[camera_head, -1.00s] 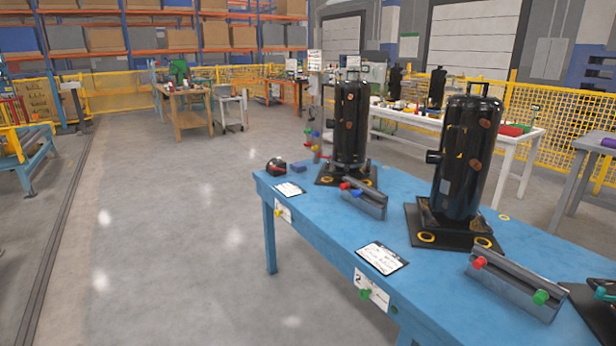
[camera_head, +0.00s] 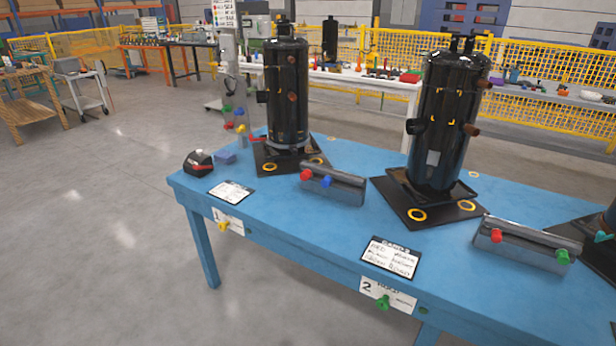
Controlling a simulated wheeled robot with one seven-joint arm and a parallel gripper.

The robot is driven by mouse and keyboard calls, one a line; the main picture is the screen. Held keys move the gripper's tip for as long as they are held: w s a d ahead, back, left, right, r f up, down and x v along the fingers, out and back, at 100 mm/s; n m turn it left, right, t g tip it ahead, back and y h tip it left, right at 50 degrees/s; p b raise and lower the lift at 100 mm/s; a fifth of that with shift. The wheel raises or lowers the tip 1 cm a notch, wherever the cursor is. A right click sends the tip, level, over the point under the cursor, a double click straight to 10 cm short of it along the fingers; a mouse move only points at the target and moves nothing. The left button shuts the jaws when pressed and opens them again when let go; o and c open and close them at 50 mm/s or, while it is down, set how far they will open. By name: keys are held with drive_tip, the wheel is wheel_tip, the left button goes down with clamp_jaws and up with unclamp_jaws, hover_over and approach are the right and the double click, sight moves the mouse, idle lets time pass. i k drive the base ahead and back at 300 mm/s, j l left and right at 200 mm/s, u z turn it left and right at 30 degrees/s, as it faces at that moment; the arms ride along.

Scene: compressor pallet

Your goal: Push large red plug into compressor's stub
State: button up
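Two black upright compressors stand on the blue table, a nearer one (camera_head: 448,130) and a farther left one (camera_head: 287,90). The nearer one has copper-coloured stubs (camera_head: 472,130) on its right side and a black side stub (camera_head: 415,127) on its left. A red plug (camera_head: 496,235) and a green plug (camera_head: 562,257) sit on a grey holder (camera_head: 528,247) in front at right. Another red plug (camera_head: 307,174) and a blue plug (camera_head: 327,181) sit on the left holder (camera_head: 345,187). I cannot tell which red plug is the large one. My gripper is not in view.
The blue table (camera_head: 300,222) carries label cards (camera_head: 391,257), a black-and-red item (camera_head: 198,163) and a third base plate at the right edge. A white table (camera_head: 350,77) stands behind. The grey floor (camera_head: 90,240) left of the blue table is clear.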

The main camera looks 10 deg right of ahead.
sight(304, 176)
drive_tip(key=i+j+z, duration=0.1)
drive_tip(key=i+j, duration=0.45)
drive_tip(key=j, duration=0.2)
drive_tip(key=i+j+z, duration=0.15)
drive_tip(key=i+j, duration=0.4)
drive_tip(key=j, duration=0.2)
drive_tip(key=z, duration=0.05)
